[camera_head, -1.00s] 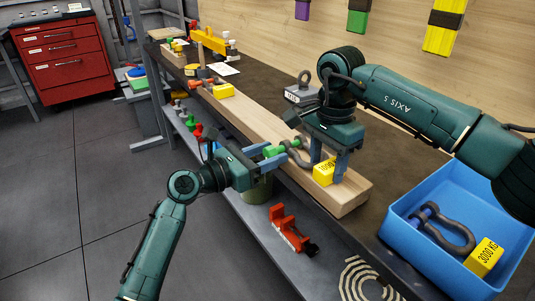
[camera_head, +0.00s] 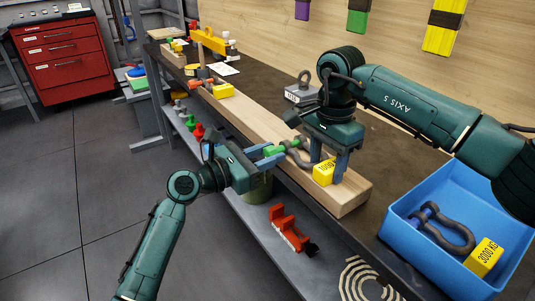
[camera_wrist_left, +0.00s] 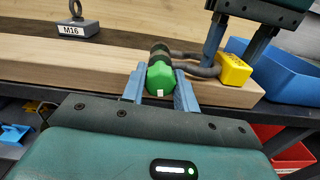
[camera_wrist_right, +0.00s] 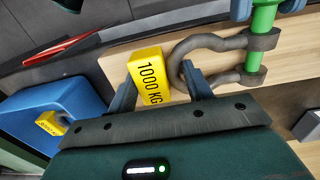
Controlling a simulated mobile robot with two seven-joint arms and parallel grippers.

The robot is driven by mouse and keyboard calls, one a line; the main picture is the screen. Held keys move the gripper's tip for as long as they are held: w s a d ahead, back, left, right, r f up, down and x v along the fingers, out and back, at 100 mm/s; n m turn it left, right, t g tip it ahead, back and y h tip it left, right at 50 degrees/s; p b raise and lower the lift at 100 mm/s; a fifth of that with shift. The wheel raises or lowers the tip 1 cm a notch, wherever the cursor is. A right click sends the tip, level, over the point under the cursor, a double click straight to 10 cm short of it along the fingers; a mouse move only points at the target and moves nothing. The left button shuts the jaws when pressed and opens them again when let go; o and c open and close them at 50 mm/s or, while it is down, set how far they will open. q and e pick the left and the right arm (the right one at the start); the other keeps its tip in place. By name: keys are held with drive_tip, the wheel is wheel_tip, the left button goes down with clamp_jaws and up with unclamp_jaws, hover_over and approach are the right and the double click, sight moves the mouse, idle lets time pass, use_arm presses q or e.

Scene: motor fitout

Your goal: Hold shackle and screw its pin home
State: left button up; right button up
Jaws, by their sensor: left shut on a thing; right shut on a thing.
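The grey shackle (camera_wrist_right: 186,50) with a yellow 1000 KG tag (camera_wrist_right: 149,75) is at the near end of the wooden beam. My right gripper (camera_wrist_right: 160,85) is shut on the shackle's bow end, with the tag between its fingers. The green pin (camera_wrist_right: 264,35) passes through both shackle eyes in the right wrist view. My left gripper (camera_wrist_left: 159,88) is shut on the pin's green head (camera_wrist_left: 160,77), beside the beam's front edge. The head view also shows the green head (camera_head: 274,150) and tag (camera_head: 323,172). The thread's depth of engagement cannot be told.
A blue bin (camera_head: 403,235) at right holds a larger shackle (camera_head: 445,232) with a 3000 KG tag. The wooden beam (camera_head: 262,126) runs along the bench. An M16 block with an eye (camera_head: 301,94) stands behind it. A red tool (camera_head: 288,228) lies on the lower shelf.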

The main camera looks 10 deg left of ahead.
use_arm(q)
drive_tip(key=m, duration=0.5)
drive_tip(key=shift+m, duration=0.3)
drive_tip(key=m, duration=0.9)
use_arm(e)
drive_tip(key=shift+d, duration=0.1)
use_arm(q)
drive_tip(key=m, duration=0.4)
use_arm(e)
drive_tip(key=shift+w, duration=0.1)
use_arm(q)
drive_tip(key=m, duration=0.5)
use_arm(e)
drive_tip(key=shift+d, duration=0.1)
use_arm(q)
drive_tip(key=m, duration=0.5)
drive_tip(key=shift+a, duration=0.1)
drive_tip(key=m, duration=0.5)
drive_tip(key=shift+m, duration=2.2)
drive_tip(key=shift+w, duration=0.1)
